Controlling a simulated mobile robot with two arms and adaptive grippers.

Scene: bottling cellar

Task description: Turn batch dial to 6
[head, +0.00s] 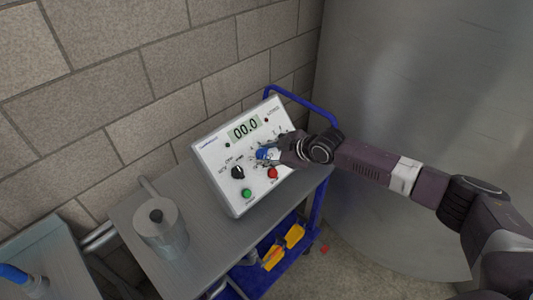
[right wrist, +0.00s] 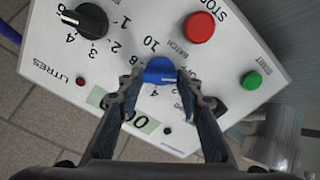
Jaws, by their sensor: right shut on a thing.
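The blue batch dial (head: 262,154) is on the sloped front of a white control box (head: 218,154). It also shows in the right wrist view (right wrist: 159,68), with OFF, 4, 8 and 10 legible around it. A short white mark shows on the dial, but I cannot tell which number it points to. My right gripper (head: 270,152) comes in from the right and is shut on the blue dial. In the right wrist view its two fingertips (right wrist: 160,77) sit on either side of the dial. My left gripper is not in view.
A black dial (head: 238,172), a green button (head: 246,193) and a red button (head: 272,173) are close to the batch dial. The display (head: 244,128) reads 00.0. A brick wall is behind, a large metal tank (head: 430,90) right.

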